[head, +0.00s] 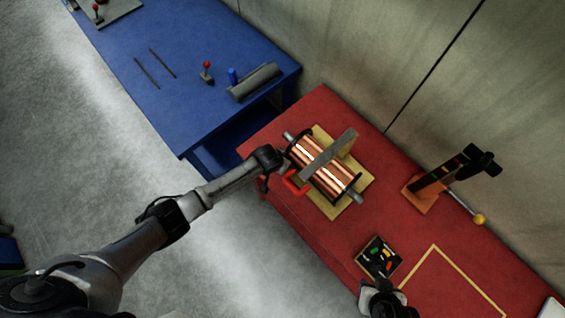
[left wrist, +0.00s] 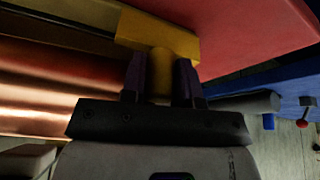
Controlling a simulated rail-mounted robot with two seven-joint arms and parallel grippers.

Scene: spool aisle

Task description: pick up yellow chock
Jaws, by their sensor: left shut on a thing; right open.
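The yellow chock (left wrist: 158,35) shows in the left wrist view as a block with a short round post. My left gripper (left wrist: 160,78) has its two dark fingers on either side of that post and is shut on it. In the head view my left gripper (head: 268,162) is at the left end of the copper spool (head: 320,170), by the yellow base (head: 355,200); the chock cannot be made out there. The spool's copper also shows in the left wrist view (left wrist: 50,90). My right gripper (head: 380,290) is open near the small black tray.
A grey bar (head: 328,155) crosses above the spool, and a red handle (head: 294,184) is beside it. The red table (head: 300,115) also holds a black tray (head: 378,258) of small coloured pieces and a lever stand (head: 425,190). A blue table (head: 200,110) stands beyond a gap.

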